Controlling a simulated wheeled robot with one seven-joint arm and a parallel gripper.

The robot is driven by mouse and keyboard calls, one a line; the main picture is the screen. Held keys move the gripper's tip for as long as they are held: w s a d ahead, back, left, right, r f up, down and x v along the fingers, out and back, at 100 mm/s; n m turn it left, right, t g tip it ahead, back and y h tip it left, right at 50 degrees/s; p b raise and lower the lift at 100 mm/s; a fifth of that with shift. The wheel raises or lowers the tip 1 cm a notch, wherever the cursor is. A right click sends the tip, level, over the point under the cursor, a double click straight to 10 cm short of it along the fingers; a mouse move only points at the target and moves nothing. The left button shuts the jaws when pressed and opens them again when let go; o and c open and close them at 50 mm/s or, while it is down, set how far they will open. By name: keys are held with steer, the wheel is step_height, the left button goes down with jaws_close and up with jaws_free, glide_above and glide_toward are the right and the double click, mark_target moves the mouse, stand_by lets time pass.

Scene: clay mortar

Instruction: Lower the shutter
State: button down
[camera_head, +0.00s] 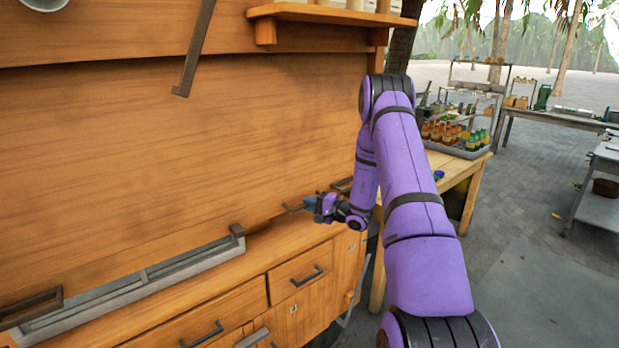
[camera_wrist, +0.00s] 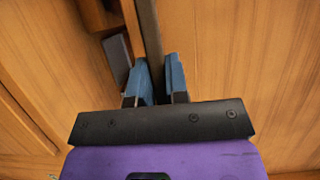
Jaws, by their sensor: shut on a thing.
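The shutter (camera_head: 180,150) is a large wooden panel filling the left of the head view, its lower edge close above the counter. Dark handles sit along its bottom, one at lower left (camera_head: 32,308) and one at my gripper (camera_head: 295,207). My gripper (camera_head: 312,204), with blue fingertips, is at the lower right part of the shutter. In the wrist view, a dark bar (camera_wrist: 149,30) runs between the two blue fingers (camera_wrist: 160,82), which are shut on it. It appears to be the shutter handle. The fingers partly hide the grip.
Below the shutter are a wooden counter (camera_head: 262,258) with drawers and a grey metal ledge (camera_head: 140,285). A shelf (camera_head: 330,14) is at the top. To the right, a wooden table (camera_head: 455,168) holds a tray of bottles (camera_head: 470,145). Open paved floor (camera_head: 540,220) lies at far right.

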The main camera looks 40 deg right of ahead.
step_height(320, 180, down, 14)
steer(key=shift+s+f, duration=0.1)
stand_by(0.4)
steer(key=c, duration=1.1)
jaws_free()
steer(key=shift+f, duration=0.2)
steer(key=shift+r, duration=0.15)
steer(key=shift+d, duration=0.1)
steer(key=v, duration=1)
steer(key=shift+s+d, duration=0.1)
steer(key=shift+s, duration=0.2)
